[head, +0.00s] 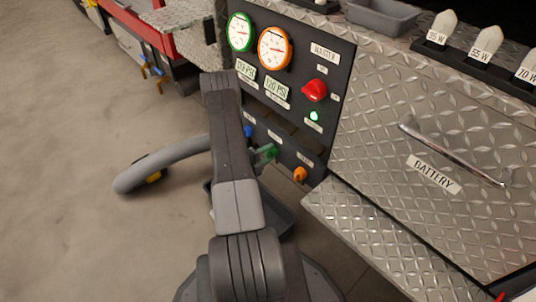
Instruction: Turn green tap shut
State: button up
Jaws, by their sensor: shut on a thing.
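The green tap (271,151) is on the lower dark strip of the pump panel, between a blue tap (248,132) and an orange tap (300,174). My gripper (260,157) is at the green tap, just right of my arm. Only a small part of it shows, and it is shut on the tap's handle. My arm hides most of the gripper and the left side of the tap. The handle's exact angle is hard to tell.
Above are a green gauge (240,31), an orange gauge (274,48) and a red master switch (315,90) with a lit green lamp (314,116). A grey hose (165,163) curves left of my arm. A metal step (375,240) juts out at right.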

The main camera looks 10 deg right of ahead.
jog(key=shift+w+r+n, duration=0.1)
jog(key=shift+r+n, duration=0.1)
jog(key=shift+n, duration=0.3)
jog(key=o, duration=0.9)
jog(key=shift+f, duration=0.1)
jog(key=f+p+v, duration=0.1)
jog(key=p+v, duration=0.2)
jog(key=v, duration=1)
jog(key=shift+s+a+r, duration=0.2)
jog(key=shift+a+r, duration=0.2)
jog(key=shift+r, duration=0.05)
jog(key=shift+w+d, duration=0.1)
jog(key=b+x, duration=0.3)
jog(key=x, duration=1)
jog(key=shift+d, duration=0.25)
